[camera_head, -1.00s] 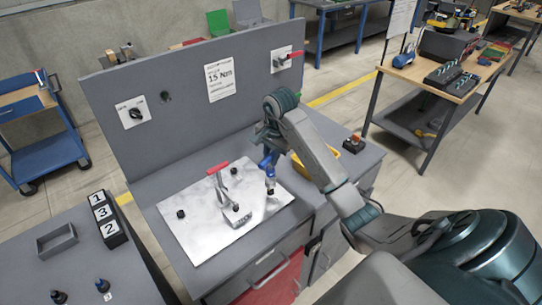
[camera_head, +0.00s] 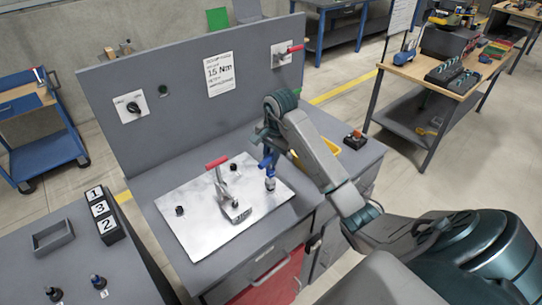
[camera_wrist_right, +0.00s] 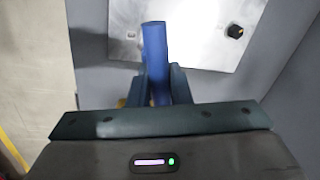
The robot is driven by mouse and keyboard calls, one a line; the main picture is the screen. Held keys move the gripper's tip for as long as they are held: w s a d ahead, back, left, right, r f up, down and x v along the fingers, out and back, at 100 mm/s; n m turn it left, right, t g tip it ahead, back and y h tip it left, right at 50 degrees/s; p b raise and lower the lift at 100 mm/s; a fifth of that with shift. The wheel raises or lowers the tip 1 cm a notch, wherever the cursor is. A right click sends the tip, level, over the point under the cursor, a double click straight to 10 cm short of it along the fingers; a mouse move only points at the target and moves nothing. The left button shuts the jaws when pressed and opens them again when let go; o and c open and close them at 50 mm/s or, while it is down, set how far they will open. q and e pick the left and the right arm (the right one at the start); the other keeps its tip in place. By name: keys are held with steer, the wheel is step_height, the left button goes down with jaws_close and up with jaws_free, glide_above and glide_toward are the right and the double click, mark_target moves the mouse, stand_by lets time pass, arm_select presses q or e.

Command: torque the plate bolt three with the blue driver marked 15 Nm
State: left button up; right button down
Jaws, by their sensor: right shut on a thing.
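A bright metal plate (camera_head: 193,238) lies on the grey bench; it also shows in the wrist view (camera_wrist_right: 195,40). My right gripper (camera_head: 268,149) is shut on the blue driver (camera_head: 269,168), which hangs upright with its tip at the plate's right corner. Whether the tip touches a bolt there is too small to tell. In the wrist view the driver (camera_wrist_right: 155,60) sits between the fingers. A dark bolt (camera_head: 180,210) stands at the plate's left side. A red-handled clamp (camera_head: 219,170) stands mid-plate. The driver's marking is unreadable. My left gripper is not in view.
A panel behind the plate carries a 15 Nm sign (camera_head: 220,80), a rotary switch (camera_head: 133,107) and a red lever (camera_head: 291,50). At left, a side table holds number blocks (camera_head: 102,209), a grey tray (camera_head: 53,238) and two drivers (camera_head: 98,281). A yellow bin (camera_head: 330,146) is partly behind my arm.

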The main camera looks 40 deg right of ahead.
steer(key=shift+f+b, duration=0.85)
steer(key=shift+b, duration=0.05)
stand_by(0.6)
steer(key=shift+m, duration=1.2)
steer(key=shift+m+h+p, duration=0.3)
steer(key=shift+m+h, duration=0.1)
steer(key=shift+m, duration=0.8)
steer(key=shift+s+m+p, duration=0.1)
steer(key=shift+m+p, duration=0.2)
steer(key=shift+m, duration=0.9)
